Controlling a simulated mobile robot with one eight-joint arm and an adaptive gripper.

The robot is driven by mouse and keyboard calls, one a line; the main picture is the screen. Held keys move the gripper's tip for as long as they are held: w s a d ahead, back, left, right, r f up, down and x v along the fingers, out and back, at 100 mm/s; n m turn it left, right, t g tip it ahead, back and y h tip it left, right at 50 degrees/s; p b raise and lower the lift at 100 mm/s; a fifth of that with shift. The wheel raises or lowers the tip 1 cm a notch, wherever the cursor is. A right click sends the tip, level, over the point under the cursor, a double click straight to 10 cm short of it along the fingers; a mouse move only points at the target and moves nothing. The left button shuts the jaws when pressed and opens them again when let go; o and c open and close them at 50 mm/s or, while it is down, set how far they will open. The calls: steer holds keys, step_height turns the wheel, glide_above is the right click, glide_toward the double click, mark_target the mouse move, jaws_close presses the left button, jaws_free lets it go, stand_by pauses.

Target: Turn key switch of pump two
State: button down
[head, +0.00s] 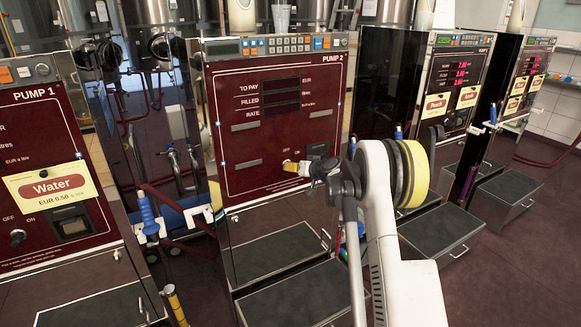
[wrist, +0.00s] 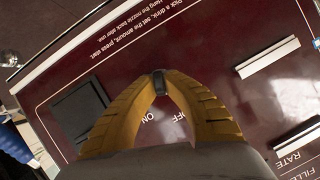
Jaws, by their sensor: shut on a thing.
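Pump two (head: 240,160) has a dark red front panel, and its display windows (head: 279,95) are dark. My gripper (head: 287,164) is at the lower part of this panel, below the OFF label. In the wrist view its yellow fingers (wrist: 159,84) meet at their tips around a small dark piece, the key switch (wrist: 159,79). The fingers hide most of the switch, so I cannot tell its angle. A black square part (wrist: 80,115) is left of the fingers.
Pump one (head: 40,170) stands at the left with a yellow Water card (head: 55,188) and its own key switch (head: 17,238). More pumps with lit red displays (head: 461,73) stand at the right. Grey-topped drawers (head: 280,250) jut out below pump two. Blue-handled nozzles hang between pumps.

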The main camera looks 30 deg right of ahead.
steer(key=m+y, duration=0.2)
steer(key=m, duration=0.1)
steer(key=shift+d+m+t+y, duration=0.1)
steer(key=shift+m+t+y, duration=0.5)
steer(key=shift+m, duration=0.6)
steer(key=c, duration=1.5)
jaws_free()
steer(key=v, duration=1.2)
